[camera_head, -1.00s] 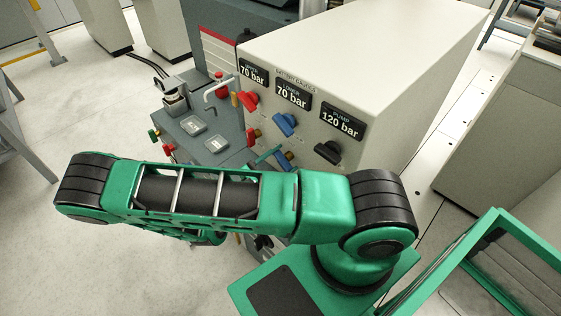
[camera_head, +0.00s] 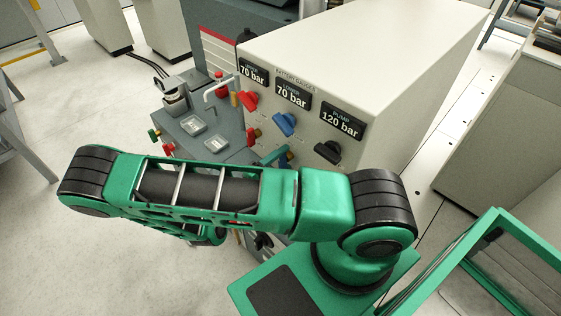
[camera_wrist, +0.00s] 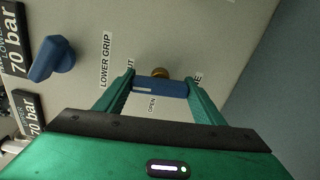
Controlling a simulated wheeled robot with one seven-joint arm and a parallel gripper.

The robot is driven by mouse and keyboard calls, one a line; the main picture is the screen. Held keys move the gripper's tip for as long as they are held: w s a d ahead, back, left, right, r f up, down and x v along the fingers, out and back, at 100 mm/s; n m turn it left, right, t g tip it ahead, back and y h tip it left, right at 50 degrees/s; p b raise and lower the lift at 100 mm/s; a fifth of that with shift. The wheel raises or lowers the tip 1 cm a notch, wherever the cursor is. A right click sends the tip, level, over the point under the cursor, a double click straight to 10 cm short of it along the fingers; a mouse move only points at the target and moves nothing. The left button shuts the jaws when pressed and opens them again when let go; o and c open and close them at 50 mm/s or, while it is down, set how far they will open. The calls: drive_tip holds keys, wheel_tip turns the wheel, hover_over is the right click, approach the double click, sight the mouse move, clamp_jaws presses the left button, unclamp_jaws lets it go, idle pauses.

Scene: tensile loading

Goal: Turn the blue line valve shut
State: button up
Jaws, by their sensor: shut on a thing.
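The blue line valve (camera_wrist: 160,88) shows in the wrist view as a blue lever handle on a brass stem on the beige panel. My gripper (camera_wrist: 161,80) is shut on the handle, one green finger at each end. The handle lies roughly across the view, with the "OPEN" label just below it. A label ending in "UT" is beside the left finger, partly hidden. In the head view my gripper (camera_head: 273,157) is at the panel below the blue knob, and my arm hides most of it.
A separate blue knob (camera_wrist: 52,60) sits on the panel beside the gauges. In the head view a red knob (camera_head: 249,101) and a black knob (camera_head: 328,152) flank it (camera_head: 285,123). A grey bench with two trays (camera_head: 192,123) stands left of the panel.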

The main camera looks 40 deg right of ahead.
drive_tip(key=shift+w+a+f+m, duration=0.1)
drive_tip(key=shift+m, duration=0.5)
drive_tip(key=o, duration=1.1)
drive_tip(key=shift+c, duration=0.2)
drive_tip(key=s+a, duration=0.2)
drive_tip(key=a, duration=0.8)
drive_tip(key=shift+a, duration=0.35)
drive_tip(key=shift+s, duration=0.15)
